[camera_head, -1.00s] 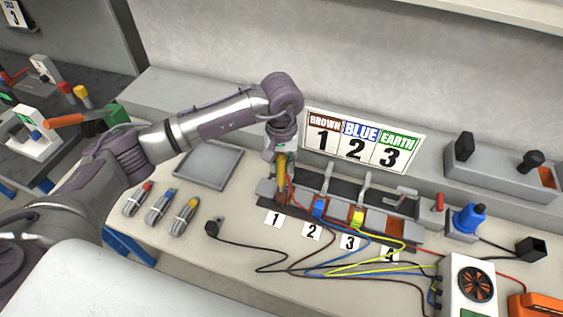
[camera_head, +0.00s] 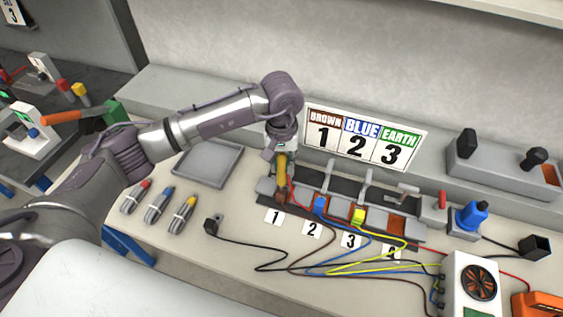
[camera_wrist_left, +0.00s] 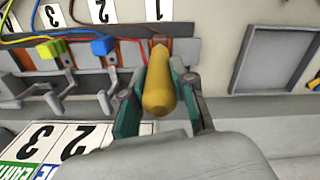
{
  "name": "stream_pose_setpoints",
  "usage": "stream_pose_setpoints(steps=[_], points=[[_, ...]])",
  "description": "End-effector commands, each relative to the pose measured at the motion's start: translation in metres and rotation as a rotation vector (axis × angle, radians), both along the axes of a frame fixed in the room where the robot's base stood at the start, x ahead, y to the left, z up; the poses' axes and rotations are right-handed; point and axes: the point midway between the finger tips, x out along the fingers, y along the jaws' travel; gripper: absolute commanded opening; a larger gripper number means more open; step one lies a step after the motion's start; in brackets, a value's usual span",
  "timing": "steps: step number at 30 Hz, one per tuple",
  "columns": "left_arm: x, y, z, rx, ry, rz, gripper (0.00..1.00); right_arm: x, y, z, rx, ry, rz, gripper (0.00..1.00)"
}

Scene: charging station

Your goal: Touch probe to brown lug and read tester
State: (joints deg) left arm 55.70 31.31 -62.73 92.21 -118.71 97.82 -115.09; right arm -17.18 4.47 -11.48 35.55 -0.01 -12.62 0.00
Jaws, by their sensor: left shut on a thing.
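My left gripper (camera_head: 282,158) is shut on a yellow-orange probe (camera_wrist_left: 158,92), with one finger on each side of its handle. The probe points down at position 1 of the terminal strip, and a red lead runs from it. The brown lug (camera_wrist_left: 160,41) is at this position, by the probe's far end. The handle hides the tip in the left wrist view, so I cannot tell whether it touches. An orange device (camera_head: 538,305), possibly the tester, is cut off at the lower right; no reading shows. My right gripper is not in view.
Blue (camera_head: 320,204) and yellow (camera_head: 358,215) lugs sit at positions 2 and 3, near upright clamp levers. Loose wires cross the bench to a white fan box (camera_head: 466,280). The numbered sign (camera_head: 364,139) stands behind.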

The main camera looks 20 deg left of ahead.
Motion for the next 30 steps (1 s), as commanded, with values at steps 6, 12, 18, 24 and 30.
stream_pose_setpoints(steps=[6, 12, 18, 24, 30], points=[[0.0001, 0.0001, -0.0002, 0.000, 0.000, 0.000, 0.00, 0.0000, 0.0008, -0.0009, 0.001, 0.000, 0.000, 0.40], [0.0001, 0.0001, -0.0006, 0.000, 0.000, 0.000, 0.00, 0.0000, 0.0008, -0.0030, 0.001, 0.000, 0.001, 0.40], [-0.0001, 0.0001, -0.0011, 0.000, 0.000, 0.000, 0.00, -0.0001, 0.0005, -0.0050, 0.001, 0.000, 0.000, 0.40], [-0.0004, 0.0001, -0.0018, 0.001, 0.001, 0.000, 0.00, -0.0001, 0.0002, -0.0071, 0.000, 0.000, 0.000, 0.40], [-0.0007, 0.0002, -0.0025, 0.001, 0.002, 0.000, 0.00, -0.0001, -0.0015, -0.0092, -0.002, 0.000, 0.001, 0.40]])
